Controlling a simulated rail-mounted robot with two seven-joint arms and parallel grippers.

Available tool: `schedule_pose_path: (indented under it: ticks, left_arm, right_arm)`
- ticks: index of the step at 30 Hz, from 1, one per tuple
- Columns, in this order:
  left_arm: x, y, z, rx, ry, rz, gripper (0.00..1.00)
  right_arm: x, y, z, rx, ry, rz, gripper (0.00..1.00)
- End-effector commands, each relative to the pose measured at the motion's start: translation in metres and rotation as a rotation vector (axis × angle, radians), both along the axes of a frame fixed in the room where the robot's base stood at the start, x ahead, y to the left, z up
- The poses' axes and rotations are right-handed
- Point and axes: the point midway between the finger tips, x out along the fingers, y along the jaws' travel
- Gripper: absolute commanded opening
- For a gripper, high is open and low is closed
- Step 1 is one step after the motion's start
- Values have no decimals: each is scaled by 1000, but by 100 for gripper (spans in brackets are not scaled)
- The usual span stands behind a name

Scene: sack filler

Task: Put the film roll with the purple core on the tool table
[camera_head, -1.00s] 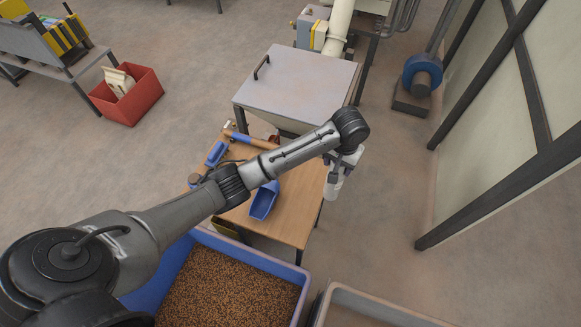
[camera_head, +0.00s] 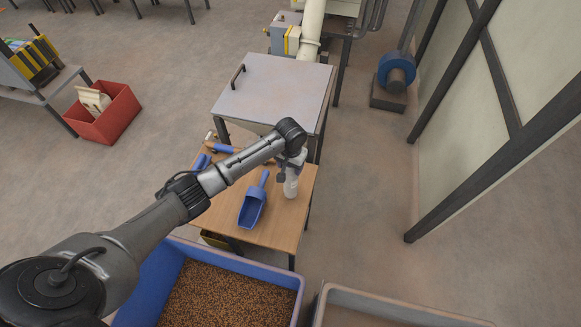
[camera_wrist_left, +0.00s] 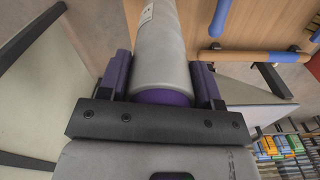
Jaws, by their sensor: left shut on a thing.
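The film roll (camera_head: 291,187) is a pale grey-white cylinder, upright below my left gripper (camera_head: 291,167). In the left wrist view the film roll (camera_wrist_left: 160,45) sits between the two fingers of my left gripper (camera_wrist_left: 162,82), which is shut on it. The purple core (camera_wrist_left: 162,97) shows at the roll's near end. The tool table (camera_head: 276,228) is a wooden-topped table, and the roll appears over its right part. I cannot tell whether the roll's lower end touches the top. My right gripper is out of view.
A blue scoop (camera_head: 254,203) lies on the table just left of the roll. Blue-and-wood tools (camera_head: 222,148) lie at the back left. A grey-topped hopper (camera_head: 272,90) stands behind the table. A blue bin of brown pellets (camera_head: 293,283) stands in front.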

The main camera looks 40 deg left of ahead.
Motion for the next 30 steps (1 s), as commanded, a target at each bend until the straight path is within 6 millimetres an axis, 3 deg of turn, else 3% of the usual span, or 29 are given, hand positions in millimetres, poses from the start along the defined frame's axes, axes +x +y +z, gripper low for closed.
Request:
schedule_pose_path:
  ticks: [5,18,19,26,30]
  left_arm:
    - [0,0,-13,0,0,-1,16]
    - [0,-1,-18,-1,0,-1,16]
    - [0,-1,-18,-1,0,-1,60]
    - [0,0,-18,0,0,-1,82]
    - [0,0,-18,0,0,-1,84]
  right_arm:
    - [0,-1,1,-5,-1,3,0]
    - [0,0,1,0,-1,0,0]
    - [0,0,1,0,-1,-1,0]
    - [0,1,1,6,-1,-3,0]
    - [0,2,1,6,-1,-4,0]
